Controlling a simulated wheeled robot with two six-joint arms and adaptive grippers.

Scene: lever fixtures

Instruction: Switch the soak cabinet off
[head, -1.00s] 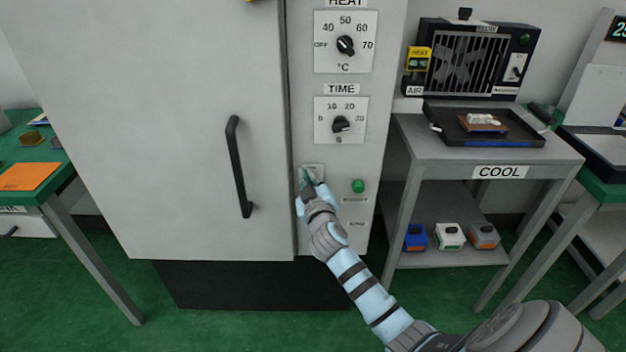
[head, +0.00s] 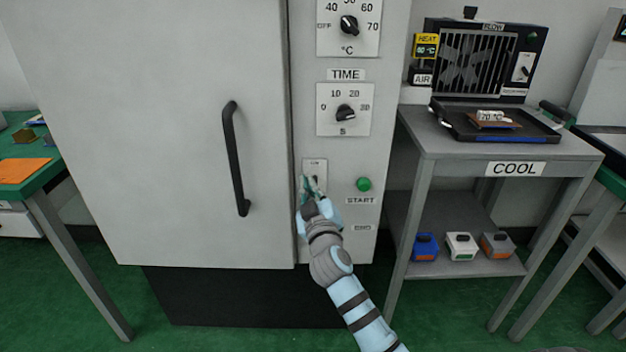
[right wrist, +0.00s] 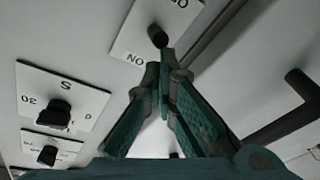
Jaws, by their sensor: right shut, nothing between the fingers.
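The soak cabinet (head: 150,140) is a tall pale-grey unit with a black door handle (head: 236,160) and a control column on its right. Low on that column is a small white switch plate (head: 314,164), partly hidden by my right gripper (head: 311,184). In the right wrist view the plate (right wrist: 134,38) appears upside down, marked ON, with a black lever (right wrist: 157,36). My right gripper (right wrist: 164,72) is shut and empty, its fingertips close to the lever; I cannot tell whether they touch. My left gripper is not in view.
The time dial (head: 345,112) and heat dial (head: 349,26) are above the switch. The green START button (head: 363,184) is just right of it. A grey COOL cart (head: 430,145) stands at the right, a green table (head: 50,174) at the left.

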